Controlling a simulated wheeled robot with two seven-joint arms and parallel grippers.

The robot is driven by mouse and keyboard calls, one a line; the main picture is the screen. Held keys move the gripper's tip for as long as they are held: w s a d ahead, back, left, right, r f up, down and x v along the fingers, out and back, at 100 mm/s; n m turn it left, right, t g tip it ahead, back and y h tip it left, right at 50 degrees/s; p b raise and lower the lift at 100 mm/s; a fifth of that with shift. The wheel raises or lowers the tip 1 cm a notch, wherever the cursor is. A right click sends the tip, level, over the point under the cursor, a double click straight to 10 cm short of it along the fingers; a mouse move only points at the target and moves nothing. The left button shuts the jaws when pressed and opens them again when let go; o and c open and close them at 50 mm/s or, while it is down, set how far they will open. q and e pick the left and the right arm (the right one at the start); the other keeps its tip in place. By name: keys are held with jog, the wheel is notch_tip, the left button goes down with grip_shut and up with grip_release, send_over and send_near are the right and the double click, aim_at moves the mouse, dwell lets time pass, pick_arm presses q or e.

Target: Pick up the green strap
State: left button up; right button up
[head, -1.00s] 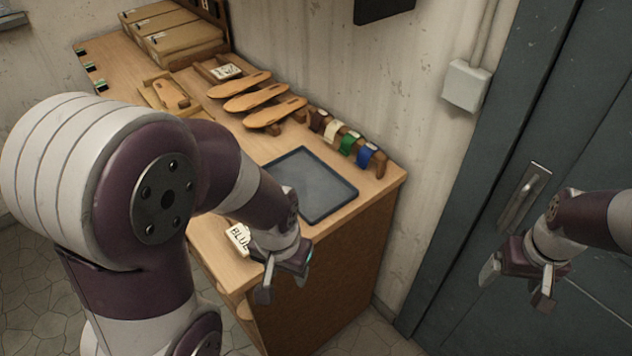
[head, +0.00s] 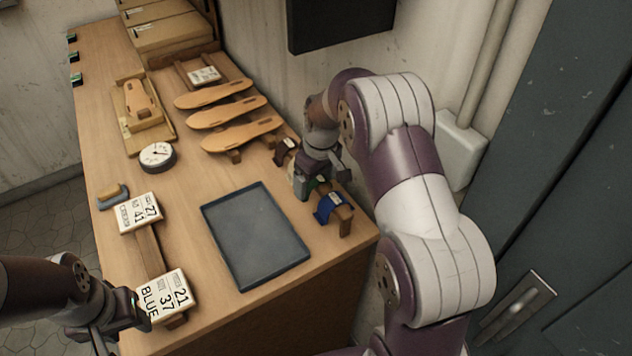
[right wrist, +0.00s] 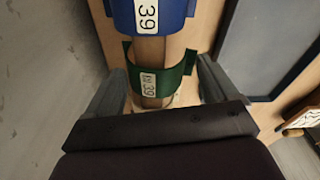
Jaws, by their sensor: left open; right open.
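The green strap (right wrist: 178,78) with a white label reading 39 wraps over a wooden bar. In the right wrist view it lies between the two open fingers of my right gripper (right wrist: 161,88), which is not closed on it. In the head view my right gripper (head: 322,182) is down over the strap rack and hides most of the green strap (head: 320,182). My left gripper (head: 120,322) is open and empty by the bench's front left, near the card reading BLUE 37 (head: 166,293).
The blue strap (head: 333,206) sits on the rack just beside the green one; a dark brown strap (head: 286,150) is on the other side. A dark tray (head: 255,236) lies left of the rack. Wooden soles (head: 238,135), a round dial (head: 158,156) and the wall stand close by.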

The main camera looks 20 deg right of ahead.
jog(key=shift+w+d+f, duration=0.2)
jog(key=shift+w+f, duration=0.05)
jog(key=shift+f, duration=0.05)
jog(key=shift+w+d+f, duration=0.1)
jog(key=shift+w+d, duration=0.05)
jog(key=shift+d, duration=0.1)
jog(key=c, duration=0.6)
jog(key=shift+s+a, duration=0.2)
